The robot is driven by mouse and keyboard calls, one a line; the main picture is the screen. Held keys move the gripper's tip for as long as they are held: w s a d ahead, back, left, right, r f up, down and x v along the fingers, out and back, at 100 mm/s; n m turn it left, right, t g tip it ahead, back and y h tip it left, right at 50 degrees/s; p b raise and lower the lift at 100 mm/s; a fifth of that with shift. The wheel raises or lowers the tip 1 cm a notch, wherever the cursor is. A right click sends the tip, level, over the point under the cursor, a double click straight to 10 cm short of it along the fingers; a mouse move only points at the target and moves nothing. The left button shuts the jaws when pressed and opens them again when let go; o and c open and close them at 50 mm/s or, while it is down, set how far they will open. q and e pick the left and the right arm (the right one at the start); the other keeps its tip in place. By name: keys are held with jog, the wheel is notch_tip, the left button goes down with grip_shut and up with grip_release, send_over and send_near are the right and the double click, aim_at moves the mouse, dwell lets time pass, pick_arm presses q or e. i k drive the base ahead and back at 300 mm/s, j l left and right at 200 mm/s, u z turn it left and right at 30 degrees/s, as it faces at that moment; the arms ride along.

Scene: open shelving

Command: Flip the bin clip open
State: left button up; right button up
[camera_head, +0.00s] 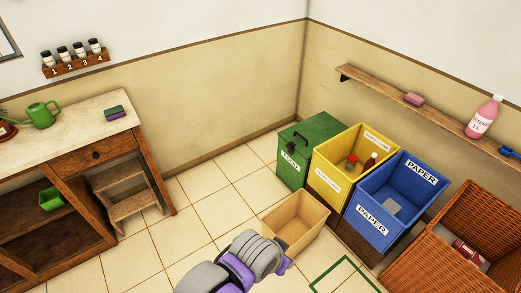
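The green bin (300,175) labelled FOOD stands on the floor near the back corner, left of the yellow bin. Its green lid (312,130) looks closed. A small dark clip (291,142) sits at the lid's front edge above the label; it is too small to tell its exact position. A purple and grey link of one of my arms shows at the bottom middle, well in front of the green bin and apart from it. No gripper fingers show in the view.
A yellow bin (327,187) and a blue PAPER bin (372,221) stand open to the right, then a wicker basket (475,210). An open wooden box (295,222) stands on the floor before the bins. A wooden workbench (70,132) is left.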

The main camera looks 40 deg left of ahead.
aim_at(290, 145)
jog(key=u, duration=1.1)
jog(key=z, duration=0.35)
jog(key=i+j+z, duration=0.1)
jog(key=z, duration=0.3)
jog(key=i+j+z, duration=0.1)
jog(key=j+z, duration=0.2)
jog(key=z, duration=0.15)
jog(key=j+z, duration=0.2)
jog(key=z, duration=0.2)
jog(key=i+j+z, duration=0.1)
jog(key=j+z, duration=0.4)
jog(key=j, duration=0.6)
jog(key=k+j, duration=0.1)
jog(key=j, duration=1.1)
jog(key=i+z, duration=0.05)
